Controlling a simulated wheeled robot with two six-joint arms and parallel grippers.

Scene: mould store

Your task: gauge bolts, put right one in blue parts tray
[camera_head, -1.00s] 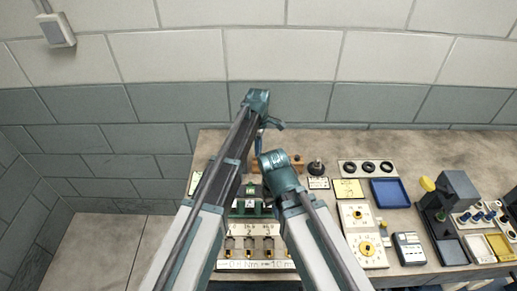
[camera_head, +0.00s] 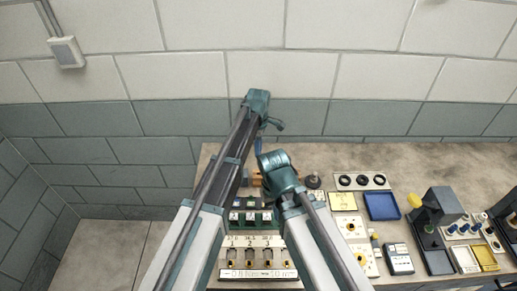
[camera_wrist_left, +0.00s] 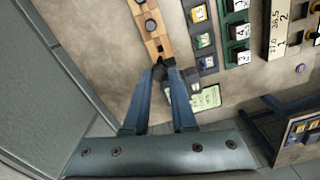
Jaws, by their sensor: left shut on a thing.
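The blue parts tray (camera_head: 382,206) lies empty at the back right of the bench in the head view. A white board (camera_head: 262,256) with printed numbers and several bolts stands at the front, partly hidden by my arms. My left gripper (camera_wrist_left: 160,72) is shut on a small dark piece at the near end of a wooden block (camera_wrist_left: 146,18); I cannot tell whether the piece is still seated in the block. My right gripper (camera_head: 274,160) is just right of the left one in the head view; its fingers are hidden there.
A green numbered rack (camera_wrist_left: 237,32) and a grey rack (camera_wrist_left: 202,38) stand beside the wooden block. A green card (camera_wrist_left: 206,98) lies near my left fingers. A yellow card (camera_head: 342,201), a grey meter (camera_head: 398,259) and a dark stand (camera_head: 440,220) crowd the right side.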

